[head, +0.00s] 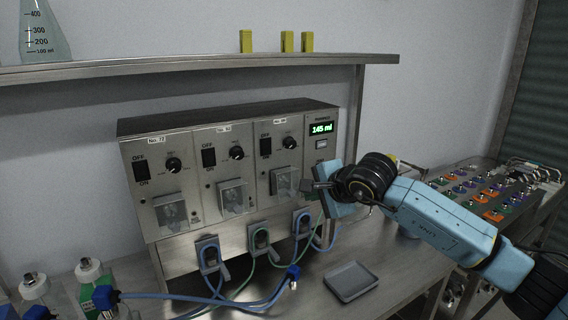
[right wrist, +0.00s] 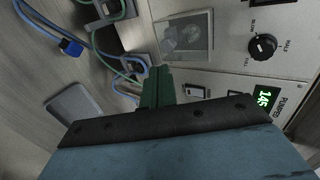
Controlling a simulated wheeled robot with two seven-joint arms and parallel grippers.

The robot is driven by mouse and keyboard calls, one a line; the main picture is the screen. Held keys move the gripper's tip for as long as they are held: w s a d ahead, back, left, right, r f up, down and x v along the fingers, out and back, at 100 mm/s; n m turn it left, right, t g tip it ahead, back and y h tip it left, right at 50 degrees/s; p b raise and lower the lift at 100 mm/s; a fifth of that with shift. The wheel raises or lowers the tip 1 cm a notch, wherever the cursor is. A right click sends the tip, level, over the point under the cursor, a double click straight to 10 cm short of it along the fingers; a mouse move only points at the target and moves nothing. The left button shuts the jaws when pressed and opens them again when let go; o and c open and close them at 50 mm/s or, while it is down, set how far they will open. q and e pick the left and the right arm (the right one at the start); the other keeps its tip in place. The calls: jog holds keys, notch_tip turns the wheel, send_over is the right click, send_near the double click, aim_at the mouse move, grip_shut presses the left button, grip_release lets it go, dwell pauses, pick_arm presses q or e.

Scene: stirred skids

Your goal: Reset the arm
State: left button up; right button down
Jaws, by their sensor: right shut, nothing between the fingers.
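My right arm (head: 440,215) reaches in from the right in the head view. My right gripper (head: 308,187) is shut and empty, in front of the right end of the metal pump unit (head: 225,125). In the right wrist view its fingers (right wrist: 158,86) are together, pointing toward the unit's front. The unit's green display (head: 321,128) reads 145 ml; it also shows in the right wrist view (right wrist: 265,98). The gripper hides part of the panel below the display. My left gripper is in neither view.
A grey tray (head: 351,281) lies on the bench below the gripper. Blue and green tubes run from the pump heads (head: 260,240), with a blue connector (head: 293,272) on one. A rack of coloured pieces (head: 480,190) stands at right. A shelf (head: 200,66) spans above.

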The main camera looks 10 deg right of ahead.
jog(key=s+a+m+y, duration=0.4)
jog(key=s+a+y, duration=0.6)
jog(key=a, duration=0.4)
jog(key=s+r+m+t+y, duration=0.3)
jog(key=r+m, duration=0.2)
jog(key=m, duration=0.4)
jog(key=s+d+f+m+t+h, duration=0.1)
jog(key=d+m+t+h, duration=0.4)
jog(key=m, duration=0.6)
jog(key=d+f+m+t+h, duration=0.2)
jog(key=d+m+t+h, duration=0.2)
jog(key=d+m+h, duration=0.5)
jog(key=s+d+f+m+g+h, duration=0.3)
jog(key=f+m+g, duration=0.1)
jog(key=f+m, duration=0.35)
jog(key=s+d+f+m+g+h, duration=0.3)
jog(key=s+f+m+g, duration=0.1)
jog(key=f+m, duration=0.4)
jog(key=s+a+f+m+g+y, duration=0.15)
jog(key=s+f+m+g, duration=0.4)
jog(key=s, duration=0.55)
jog(key=s+f+m+g+y, duration=0.2)
jog(key=s+f+g, duration=0.4)
jog(key=s+f, duration=0.3)
notch_tip(320, 180, down, 22)
jog(key=s, duration=0.2)
jog(key=s+d+f+g, duration=0.2)
jog(key=s+f, duration=1.3)
jog(key=s, duration=0.2)
jog(key=shift+d+f, duration=0.35)
